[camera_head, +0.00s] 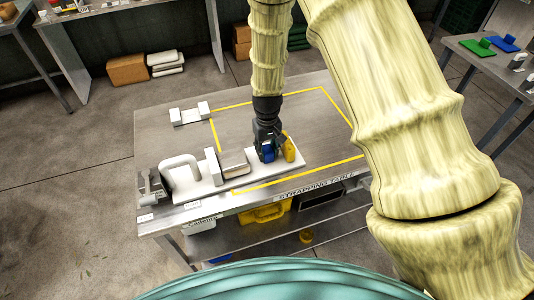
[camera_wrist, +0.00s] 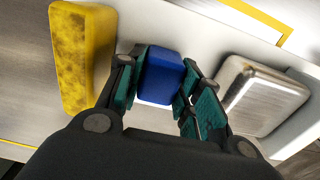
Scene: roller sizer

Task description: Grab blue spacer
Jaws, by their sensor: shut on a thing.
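The blue spacer (camera_wrist: 163,76) is a small block with rounded edges, between the green-padded fingers of my gripper (camera_wrist: 160,92) in the wrist view. My gripper is shut on it. In the head view the gripper (camera_head: 267,148) points down over the white base of a fixture on the table, and the blue spacer (camera_head: 268,154) shows at its fingertips. I cannot tell whether the spacer touches the base. A yellow block (camera_wrist: 80,55) stands close beside the gripper; it also shows in the head view (camera_head: 289,148).
A metal block (camera_wrist: 262,95) lies on the other side of the gripper, on the white fixture (camera_head: 215,187) with its handle. The strapping table (camera_head: 170,143) has clear room inside the yellow outline. A white bracket (camera_head: 190,114) stands at the back left.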

